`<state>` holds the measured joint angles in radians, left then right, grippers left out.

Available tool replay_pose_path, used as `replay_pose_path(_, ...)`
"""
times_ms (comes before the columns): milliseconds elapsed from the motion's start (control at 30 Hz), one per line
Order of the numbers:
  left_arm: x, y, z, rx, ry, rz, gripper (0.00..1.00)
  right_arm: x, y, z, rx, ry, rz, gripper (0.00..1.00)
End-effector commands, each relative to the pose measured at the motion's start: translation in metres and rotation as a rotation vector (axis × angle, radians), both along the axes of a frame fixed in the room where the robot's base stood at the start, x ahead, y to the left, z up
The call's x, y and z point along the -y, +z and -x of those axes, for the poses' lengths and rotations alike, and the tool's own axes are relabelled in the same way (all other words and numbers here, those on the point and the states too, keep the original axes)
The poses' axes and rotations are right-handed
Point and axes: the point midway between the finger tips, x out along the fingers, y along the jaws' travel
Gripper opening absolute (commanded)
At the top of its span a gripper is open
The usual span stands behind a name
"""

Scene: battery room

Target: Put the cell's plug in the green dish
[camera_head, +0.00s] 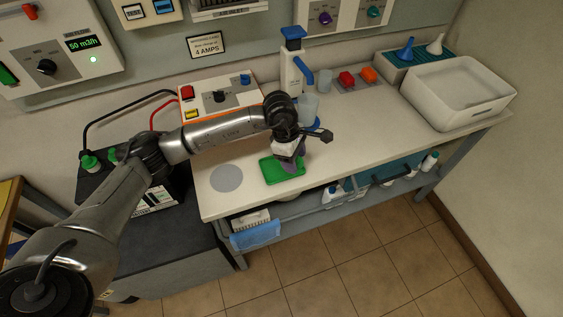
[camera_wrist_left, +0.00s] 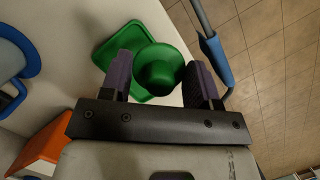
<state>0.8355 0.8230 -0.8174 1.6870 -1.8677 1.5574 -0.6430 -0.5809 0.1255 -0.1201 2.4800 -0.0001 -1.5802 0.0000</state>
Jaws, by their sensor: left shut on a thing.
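The green dish (camera_head: 270,172) lies flat on the bench near its front edge; it also shows in the left wrist view (camera_wrist_left: 112,44). My left gripper (camera_head: 290,161) is above the dish, pointing down. In the left wrist view its purple fingers (camera_wrist_left: 164,75) are shut on a round green plug (camera_wrist_left: 158,74), held over part of the dish. I cannot tell whether the plug touches the dish. In the head view the plug is hidden by the gripper. The black cell (camera_head: 152,200) stands left of the bench, with green plugs (camera_head: 90,162) on its top. My right gripper is not in view.
A white box with knobs (camera_head: 221,98) stands behind my left arm. A grey disc (camera_head: 226,178) lies left of the dish. A dispenser with a blue top (camera_head: 292,65), cups (camera_head: 325,82) and a white basin (camera_head: 459,93) stand farther back and right. The bench right of the dish is clear.

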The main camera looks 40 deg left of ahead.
Motion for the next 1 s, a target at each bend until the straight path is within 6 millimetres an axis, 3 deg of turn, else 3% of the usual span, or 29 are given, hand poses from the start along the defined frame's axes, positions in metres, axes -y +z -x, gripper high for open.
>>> replay_pose_path(133,-0.028,-0.018,-0.003,-0.002,0.004,0.000,0.34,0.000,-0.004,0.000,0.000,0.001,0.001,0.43)
replay_pose_path(333,-0.048,-0.030,-0.007,0.000,-0.001,0.000,0.34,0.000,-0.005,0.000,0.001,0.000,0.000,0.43)
replay_pose_path(567,-0.054,-0.036,-0.007,0.000,-0.002,0.001,0.34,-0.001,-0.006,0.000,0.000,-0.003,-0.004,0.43)
replay_pose_path(833,-0.053,-0.066,-0.007,-0.003,-0.002,0.001,0.34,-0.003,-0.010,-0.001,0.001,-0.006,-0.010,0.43)
replay_pose_path(1000,-0.053,-0.073,-0.007,0.001,-0.003,0.001,0.34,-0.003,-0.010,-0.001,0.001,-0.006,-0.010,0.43)
